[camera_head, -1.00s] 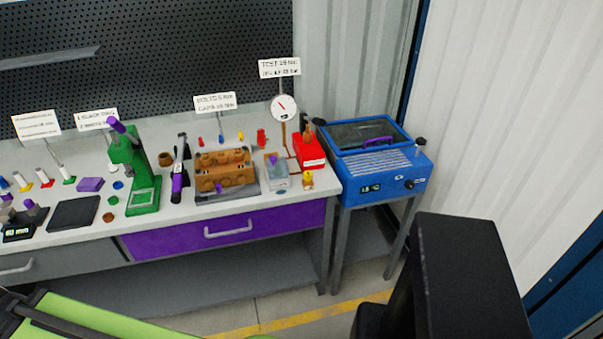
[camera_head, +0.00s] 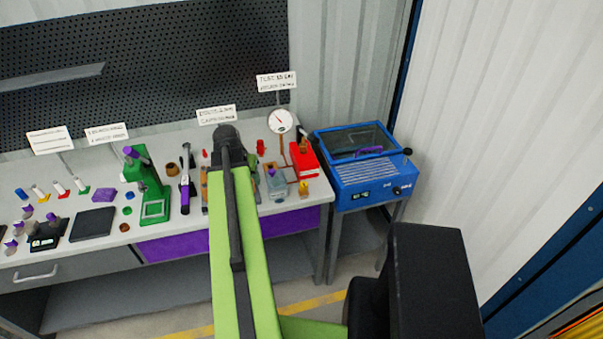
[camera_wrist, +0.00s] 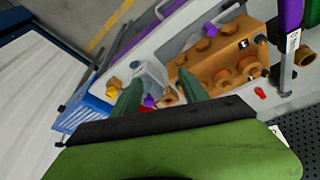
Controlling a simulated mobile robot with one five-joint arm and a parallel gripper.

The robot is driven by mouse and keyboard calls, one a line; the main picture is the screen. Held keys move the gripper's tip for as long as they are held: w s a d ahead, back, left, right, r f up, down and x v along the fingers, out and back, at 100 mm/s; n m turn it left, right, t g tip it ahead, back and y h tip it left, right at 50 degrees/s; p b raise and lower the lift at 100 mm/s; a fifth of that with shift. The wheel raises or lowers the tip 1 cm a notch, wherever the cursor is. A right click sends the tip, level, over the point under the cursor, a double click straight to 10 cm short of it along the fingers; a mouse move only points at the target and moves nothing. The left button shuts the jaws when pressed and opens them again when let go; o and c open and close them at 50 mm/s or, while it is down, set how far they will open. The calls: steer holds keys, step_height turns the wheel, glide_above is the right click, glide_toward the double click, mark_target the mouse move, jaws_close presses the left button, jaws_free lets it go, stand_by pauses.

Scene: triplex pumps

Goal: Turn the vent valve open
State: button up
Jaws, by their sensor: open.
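My gripper (camera_wrist: 158,77) is open and empty in the wrist view, its two green fingers spread above the bench. A clear-grey block with a purple part (camera_wrist: 150,84) shows beyond and between the fingers; contact cannot be told. In the head view this block (camera_head: 276,186) stands right of my arm. A small yellow fitting (camera_head: 303,188) sits at the bench's front right, below the red pump unit (camera_head: 303,158); it also shows left of the fingers in the wrist view (camera_wrist: 112,88). I cannot tell which part is the vent valve. My arm hides the gripper in the head view.
A round gauge (camera_head: 280,121) stands behind the block. The orange-brown pump body (camera_wrist: 215,62) is right of the fingers in the wrist view and mostly hidden by my arm in the head view. A blue machine (camera_head: 365,175) stands right of the bench. A green press (camera_head: 150,185) is left.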

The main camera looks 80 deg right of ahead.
mark_target(304, 184)
steer(key=s+d+r+m+g+p, duration=0.1)
steer(key=s+d+r+m, duration=0.15)
steer(key=s, duration=0.55)
steer(key=s+d+r+m+p, duration=0.1)
steer(key=s+d+r, duration=0.15)
steer(key=s, duration=0.55)
steer(key=shift+h, duration=0.3)
steer(key=b+x, duration=1.6)
steer(key=x, duration=0.2)
steer(key=shift+w+d+f, duration=0.1)
steer(key=shift+d+f, duration=0.05)
steer(key=shift+f, duration=0.2)
steer(key=shift+r, duration=0.1)
